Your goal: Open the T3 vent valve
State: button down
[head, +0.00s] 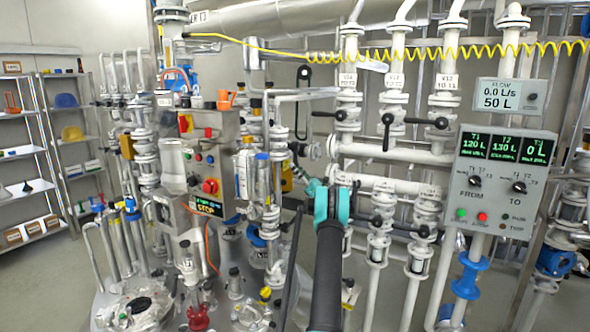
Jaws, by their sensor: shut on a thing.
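My arm reaches forward from the bottom middle, with a dark link and teal joints. My gripper (299,172) is small and partly hidden at the far end of the arm, left of the teal joint. It is shut on what seems to be a valve handle among the pipes, right of the control box. The handle is mostly hidden, and I cannot read a vent label on it. The panel (505,170) reads T1 120 L, T2 130 L and T3 0 L.
Labelled white pipes with black lever valves (387,120) stand to the right of my arm. A yellow coiled hose (450,53) crosses above. A control box (203,160) and dense pipework fill the left middle. Shelves (30,160) stand at the far left, with open floor before them.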

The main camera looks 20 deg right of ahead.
jog(key=shift+w+d+r, duration=0.1)
jog(key=shift+r, duration=0.05)
jog(key=c, duration=1.4)
grip_release()
jog(key=v, duration=0.7)
jog(key=shift+f, duration=0.3)
jog(key=shift+d, duration=0.1)
